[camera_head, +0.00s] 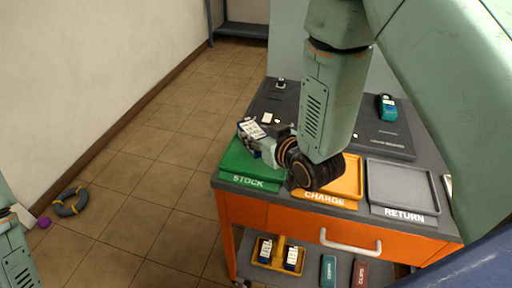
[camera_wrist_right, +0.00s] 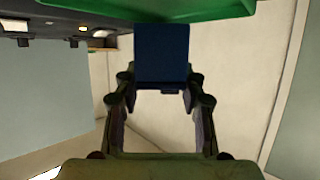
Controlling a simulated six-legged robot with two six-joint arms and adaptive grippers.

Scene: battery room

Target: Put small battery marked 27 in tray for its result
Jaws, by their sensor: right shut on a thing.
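My right gripper (camera_head: 265,144) is shut on a small blue battery (camera_head: 251,128) with a white label. Its number is too small to read. In the right wrist view the blue battery (camera_wrist_right: 162,55) sits between the fingers (camera_wrist_right: 161,90). The gripper and battery are over the green STOCK tray (camera_head: 236,167); I cannot tell whether the battery touches it. The yellow CHARGE tray (camera_head: 355,180) is beside it, partly hidden by my right arm. The grey RETURN tray (camera_head: 403,205) is to the right and looks empty. My left gripper is out of view.
The trays stand on an orange cart (camera_head: 290,222) with a dark top. A teal device (camera_head: 387,107) lies at the back right. Below, a yellow holder (camera_head: 278,262) has two batteries, beside teal and red boxes. A grey ring (camera_head: 71,202) lies on the left floor.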

